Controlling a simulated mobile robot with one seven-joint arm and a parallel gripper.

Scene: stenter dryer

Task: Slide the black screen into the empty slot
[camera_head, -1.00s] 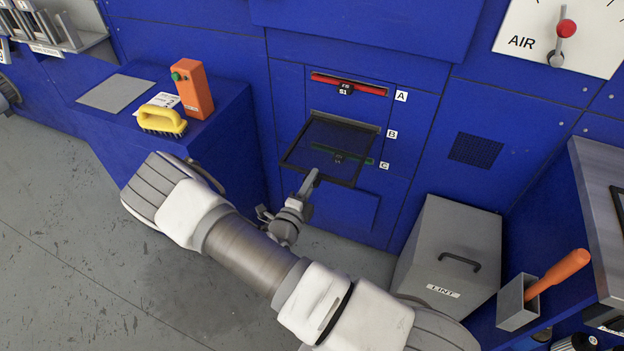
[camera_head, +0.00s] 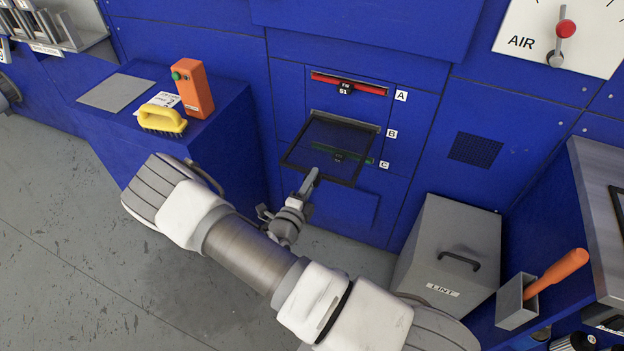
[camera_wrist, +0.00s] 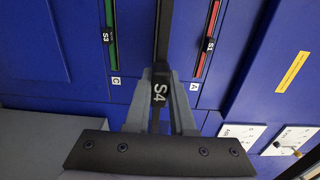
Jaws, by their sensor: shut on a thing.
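The black screen (camera_head: 335,134) is a dark framed mesh panel, held out in front of the blue machine face. Its far edge is at the slot marked B, between A and C; I cannot tell how far it is in. My gripper (camera_head: 312,177) is shut on the screen's near edge. In the wrist view my gripper (camera_wrist: 160,88) grips the black tab marked S4, and the black screen (camera_wrist: 163,35) shows nearly edge-on, between the red and green strips.
A red screen (camera_head: 366,88) marked S1 sits in slot A, above. A green screen (camera_head: 364,160) sits in slot C, below, partly seen through the mesh. A grey LINT bin (camera_head: 462,225) stands at lower right. A brush (camera_head: 162,120) and orange box (camera_head: 196,95) rest on the left ledge.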

